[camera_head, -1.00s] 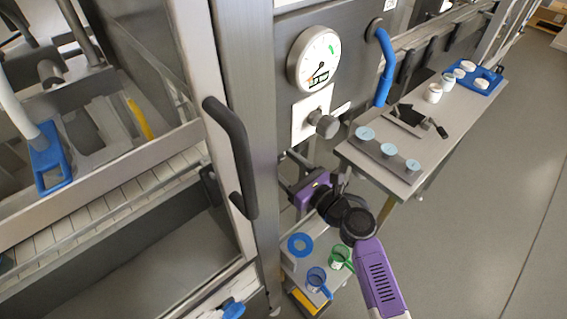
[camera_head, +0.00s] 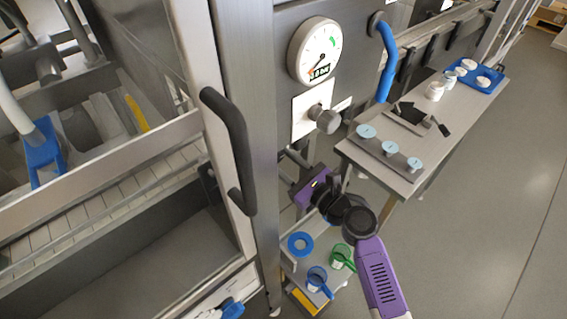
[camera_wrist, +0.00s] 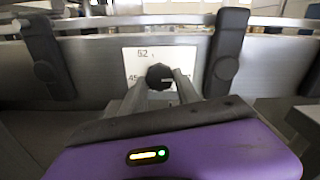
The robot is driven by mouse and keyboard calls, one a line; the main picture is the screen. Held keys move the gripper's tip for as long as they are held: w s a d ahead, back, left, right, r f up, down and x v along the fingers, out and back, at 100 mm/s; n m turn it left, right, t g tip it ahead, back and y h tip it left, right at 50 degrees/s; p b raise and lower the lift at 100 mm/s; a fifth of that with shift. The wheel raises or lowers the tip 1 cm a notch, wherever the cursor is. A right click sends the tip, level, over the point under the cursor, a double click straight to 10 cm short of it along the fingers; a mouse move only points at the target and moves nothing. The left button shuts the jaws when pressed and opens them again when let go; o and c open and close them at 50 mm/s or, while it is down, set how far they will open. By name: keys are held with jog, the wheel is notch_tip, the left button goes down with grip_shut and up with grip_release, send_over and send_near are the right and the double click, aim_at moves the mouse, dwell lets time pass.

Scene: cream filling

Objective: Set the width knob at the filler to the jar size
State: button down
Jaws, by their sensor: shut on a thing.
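The width knob (camera_wrist: 158,76) is dark and round, in front of a white plate (camera_wrist: 190,62) in the wrist view. The plate reads "62" at the top and "45" at the left; other marks are hidden. A small light mark shows on the knob, towards the right. My gripper (camera_wrist: 161,84) is shut on the knob, a finger on either side. In the head view my purple gripper (camera_head: 292,186) is low beside the machine, under the dial, and the knob is hidden there. White jars (camera_head: 435,90) stand on the side table.
Above my gripper are a round dial (camera_head: 315,50) and a second grey knob (camera_head: 325,119). A dark door handle (camera_head: 232,150) is at the left. The side table (camera_head: 480,110) also bears lids (camera_head: 390,147). Blue and green cups (camera_head: 318,279) stand below.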

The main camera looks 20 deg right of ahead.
jog(key=n+b, duration=0.3)
jog(key=n, duration=0.2)
jog(key=shift+f+n, duration=0.15)
jog(key=shift+n, duration=0.15)
jog(key=n+b, duration=0.2)
jog(key=n, duration=0.2)
jog(key=shift+b, duration=0.35)
jog(key=n+b, duration=0.3)
jog(key=n, duration=0.2)
jog(key=n+b, duration=0.3)
jog(key=n, duration=0.1)
jog(key=shift+n, duration=0.3)
jog(key=n+b, duration=0.4)
jog(key=n, duration=0.1)
jog(key=n+b, duration=0.3)
jog(key=n, duration=0.2)
jog(key=shift+b, duration=0.35)
jog(key=shift+a+n+b, duration=0.1)
jog(key=shift+n+b, duration=2.85)
jog(key=shift+n, duration=1.55)
jog(key=shift+r, duration=0.25)
